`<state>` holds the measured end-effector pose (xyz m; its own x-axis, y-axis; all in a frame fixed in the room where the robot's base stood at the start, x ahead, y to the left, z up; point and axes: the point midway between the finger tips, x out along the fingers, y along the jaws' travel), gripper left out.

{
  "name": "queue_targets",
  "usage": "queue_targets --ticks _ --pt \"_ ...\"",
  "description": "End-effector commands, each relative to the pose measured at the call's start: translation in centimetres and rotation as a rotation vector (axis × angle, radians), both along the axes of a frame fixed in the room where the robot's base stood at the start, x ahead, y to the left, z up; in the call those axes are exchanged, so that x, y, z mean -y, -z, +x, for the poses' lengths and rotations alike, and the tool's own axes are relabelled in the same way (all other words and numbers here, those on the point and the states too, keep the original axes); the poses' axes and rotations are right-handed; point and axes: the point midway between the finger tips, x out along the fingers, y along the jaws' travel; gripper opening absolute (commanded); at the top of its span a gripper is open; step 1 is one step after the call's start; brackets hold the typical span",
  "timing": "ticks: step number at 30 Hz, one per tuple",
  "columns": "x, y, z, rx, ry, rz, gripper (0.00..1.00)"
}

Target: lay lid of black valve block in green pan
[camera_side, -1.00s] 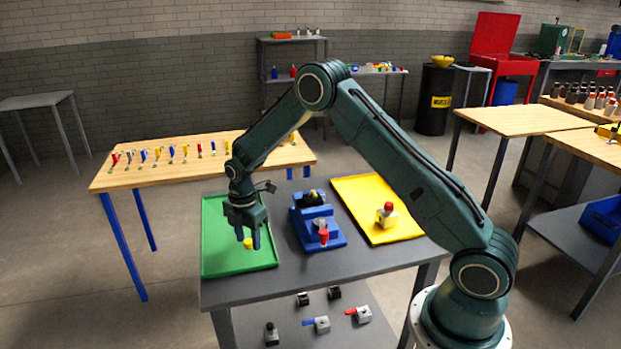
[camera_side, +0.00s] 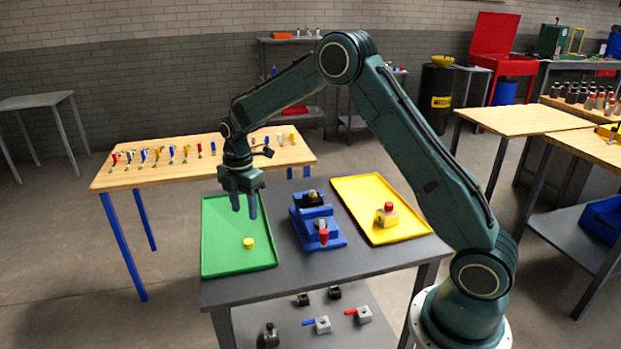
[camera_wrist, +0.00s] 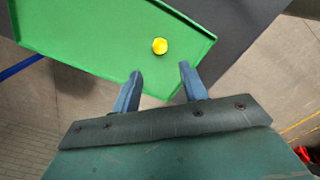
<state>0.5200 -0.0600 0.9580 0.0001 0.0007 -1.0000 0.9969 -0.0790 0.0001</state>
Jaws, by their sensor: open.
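A small round yellow piece (camera_side: 248,243) lies flat in the green pan (camera_side: 222,262), toward its front right. In the wrist view the yellow piece (camera_wrist: 160,46) lies on the green pan (camera_wrist: 85,30), beyond the fingertips. My gripper (camera_side: 244,212) is open and empty, raised above the pan and apart from the yellow piece. Its two separated fingers also show in the wrist view (camera_wrist: 160,72). A blue fixture (camera_side: 329,240) beside the pan holds a black block (camera_side: 311,199) at the back and a grey valve body with a red part (camera_side: 323,236) in front.
A yellow tray (camera_side: 360,192) with a red-topped block (camera_side: 387,214) lies right of the blue fixture. Several valves stand on the shelf below. A wooden table (camera_side: 130,183) with a row of coloured handles stands behind.

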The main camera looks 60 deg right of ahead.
Motion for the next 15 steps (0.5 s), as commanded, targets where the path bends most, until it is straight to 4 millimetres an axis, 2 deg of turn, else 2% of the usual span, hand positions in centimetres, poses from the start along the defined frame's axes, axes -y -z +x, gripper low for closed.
queue_targets --ticks 6,15 --pt "0.0 -2.0 0.0 0.002 0.000 0.000 0.43" --pt "0.0 -2.4 0.0 0.000 0.000 0.000 0.43"
